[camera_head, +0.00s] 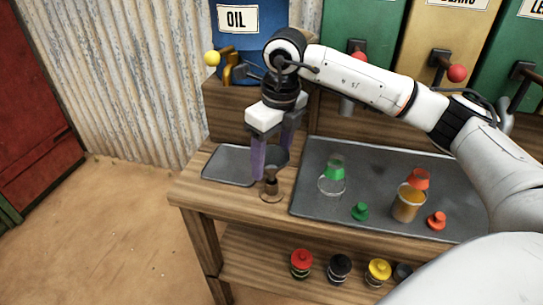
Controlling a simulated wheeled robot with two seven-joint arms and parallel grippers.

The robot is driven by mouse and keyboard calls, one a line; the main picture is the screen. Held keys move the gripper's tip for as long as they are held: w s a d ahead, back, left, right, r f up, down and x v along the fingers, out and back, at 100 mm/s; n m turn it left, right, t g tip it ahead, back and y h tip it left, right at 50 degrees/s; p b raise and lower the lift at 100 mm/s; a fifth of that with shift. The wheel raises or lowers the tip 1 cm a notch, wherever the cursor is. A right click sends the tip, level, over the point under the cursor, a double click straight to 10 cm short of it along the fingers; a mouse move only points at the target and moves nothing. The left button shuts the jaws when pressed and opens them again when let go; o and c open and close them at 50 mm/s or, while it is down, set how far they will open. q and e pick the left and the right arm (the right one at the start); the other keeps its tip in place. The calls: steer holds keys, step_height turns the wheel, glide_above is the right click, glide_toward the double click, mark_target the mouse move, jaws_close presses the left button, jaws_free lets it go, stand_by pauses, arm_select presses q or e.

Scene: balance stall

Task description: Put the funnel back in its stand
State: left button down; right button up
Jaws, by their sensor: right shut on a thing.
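My right gripper (272,160) reaches in from the right and points down over the left part of the wooden counter. Its purple fingers are shut on a dark grey funnel (277,157). A small brown stand (271,188) with a round base stands on the counter right below the funnel. The funnel's lower end meets the top of the stand in the picture; I cannot tell whether it sits in the stand or hangs just above it. The fingers hide part of the funnel. My left gripper is not in view.
A grey tray (330,210) to the right holds a clear jar with green (332,183), an amber jar (407,205) and small green and red stoppers. A small dark plate (229,172) lies left. Dispensers, including a blue oil one (252,48), stand behind. Lidded jars fill the lower shelf.

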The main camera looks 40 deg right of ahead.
mark_target(269, 156)
steer(key=shift+f+b, duration=1.05)
steer(key=shift+f, duration=0.45)
stand_by(0.9)
steer(key=o, duration=1.6)
steer(key=shift+r+p, duration=2.6)
steer(key=shift+r, duration=0.95)
steer(key=shift+a, duration=0.1)
